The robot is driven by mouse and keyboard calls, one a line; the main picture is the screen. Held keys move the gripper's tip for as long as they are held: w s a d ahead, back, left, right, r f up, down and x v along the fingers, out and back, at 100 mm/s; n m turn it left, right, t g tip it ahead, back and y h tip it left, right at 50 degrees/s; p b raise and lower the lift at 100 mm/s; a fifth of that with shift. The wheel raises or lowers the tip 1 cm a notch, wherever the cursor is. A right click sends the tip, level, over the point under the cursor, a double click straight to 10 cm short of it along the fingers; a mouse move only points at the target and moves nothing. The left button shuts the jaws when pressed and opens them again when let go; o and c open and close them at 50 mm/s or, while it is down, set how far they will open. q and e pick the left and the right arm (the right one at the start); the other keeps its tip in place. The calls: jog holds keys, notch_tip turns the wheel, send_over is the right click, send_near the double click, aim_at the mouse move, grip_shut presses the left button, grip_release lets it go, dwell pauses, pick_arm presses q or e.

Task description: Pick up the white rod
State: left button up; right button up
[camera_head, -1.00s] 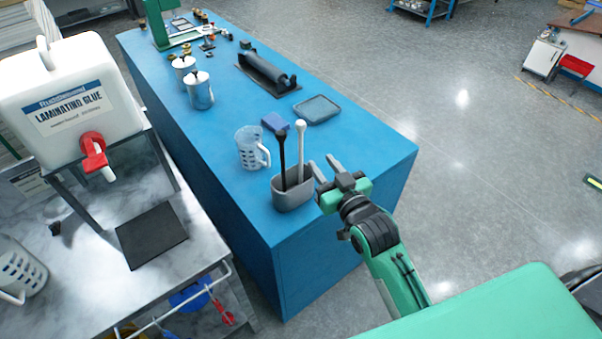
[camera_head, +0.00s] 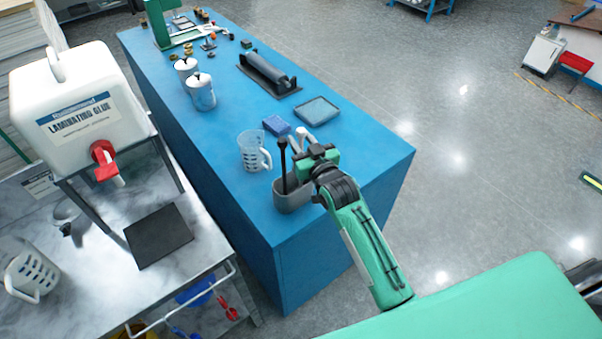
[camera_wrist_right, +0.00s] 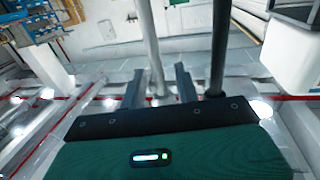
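The white rod (camera_head: 301,132) stands in a grey holder (camera_head: 292,199) on the blue table; in the head view my right gripper hides most of it. The black rod (camera_head: 283,160) stands in the same holder, to its left. My right gripper (camera_head: 306,154) is at the rods, above the holder. In the right wrist view, the white rod (camera_wrist_right: 150,45) passes between the two open fingers (camera_wrist_right: 157,88), with gaps visible beside it. The black rod (camera_wrist_right: 220,45) is outside the fingers, to the right. My left gripper is not in view.
A clear measuring jug (camera_head: 252,151) and a blue sponge (camera_head: 276,125) stand close to the holder. A dark tray (camera_head: 317,111), a roller (camera_head: 268,72) and metal canisters (camera_head: 200,92) are farther back. A laminating glue container (camera_head: 75,110) stands at left.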

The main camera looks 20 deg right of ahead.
jog(key=shift+w, duration=0.15)
grip_shut()
